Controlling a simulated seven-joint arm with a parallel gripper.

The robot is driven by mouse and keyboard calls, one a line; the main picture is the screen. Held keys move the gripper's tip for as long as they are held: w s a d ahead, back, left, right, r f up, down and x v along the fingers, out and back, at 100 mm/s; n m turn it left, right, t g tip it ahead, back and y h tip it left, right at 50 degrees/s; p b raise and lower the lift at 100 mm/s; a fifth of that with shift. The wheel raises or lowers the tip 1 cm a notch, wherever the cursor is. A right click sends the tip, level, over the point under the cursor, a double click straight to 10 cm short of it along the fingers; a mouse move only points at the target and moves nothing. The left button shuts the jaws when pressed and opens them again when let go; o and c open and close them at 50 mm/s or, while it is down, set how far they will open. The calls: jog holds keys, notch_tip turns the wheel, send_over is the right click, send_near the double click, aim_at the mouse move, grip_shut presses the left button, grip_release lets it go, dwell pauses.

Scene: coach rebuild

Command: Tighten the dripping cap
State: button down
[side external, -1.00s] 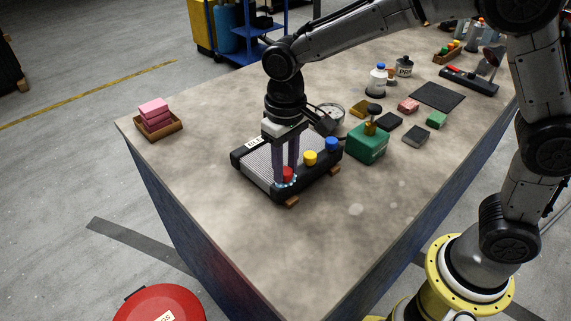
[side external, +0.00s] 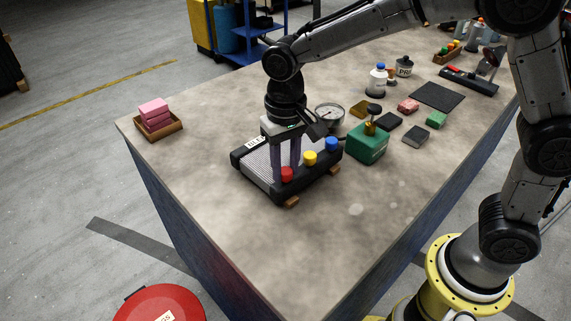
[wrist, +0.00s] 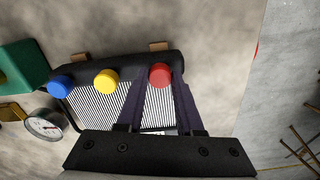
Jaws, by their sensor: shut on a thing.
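A black radiator-like unit (side external: 323,180) with a pale finned face lies on the bench. Red (side external: 287,174), yellow (side external: 310,158) and blue (side external: 331,144) caps stand along its front edge. My gripper (side external: 286,167) points down at the red cap. In the wrist view its two dark purple fingers (wrist: 161,82) lie on either side of the red cap (wrist: 160,74), shut on it. The yellow cap (wrist: 106,81) and blue cap (wrist: 60,86) stand free beside it. No drops show around the red cap now.
A green can (side external: 368,147) stands close right of the unit, a round gauge (side external: 330,115) behind it. Bottles, small blocks and a dark mat (side external: 437,95) lie further right. A tray (side external: 160,130) of pink blocks sits far left. The bench front is clear.

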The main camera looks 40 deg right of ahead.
aim_at(286, 170)
jog(key=c, duration=0.5)
grip_release()
jog(key=shift+c, duration=0.2)
jog(key=shift+r, duration=0.1)
notch_tip(286, 170, up, 14)
